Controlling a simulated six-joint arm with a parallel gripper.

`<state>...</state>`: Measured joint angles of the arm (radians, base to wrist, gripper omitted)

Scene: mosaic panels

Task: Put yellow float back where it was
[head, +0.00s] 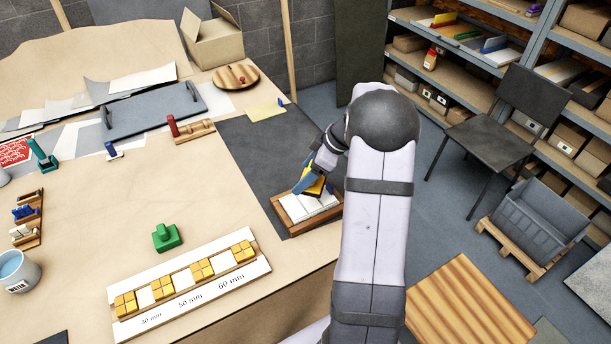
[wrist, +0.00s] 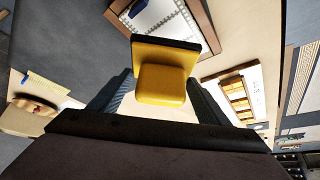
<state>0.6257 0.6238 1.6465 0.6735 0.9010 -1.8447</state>
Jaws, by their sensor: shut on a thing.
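The yellow float (wrist: 163,84) has a yellow block-shaped grip and a dark edge along its far side in the wrist view. My gripper (wrist: 160,95) is shut on it, with one finger on each side. In the head view my gripper (head: 313,184) and the float (head: 316,187) are over the back part of a small wood-framed panel (head: 288,222) with white tiles. The frame (wrist: 207,30) also shows beyond the float in the wrist view. I cannot tell whether the float touches the tiles. My arm hides part of this area.
A green float (head: 166,237) stands on the table left of the panel. A long board (head: 190,303) with yellow tile groups lies at the front. A dark mat (head: 262,150) lies under the panel. A wooden rack (head: 194,131) and yellow sheet (head: 265,111) lie behind.

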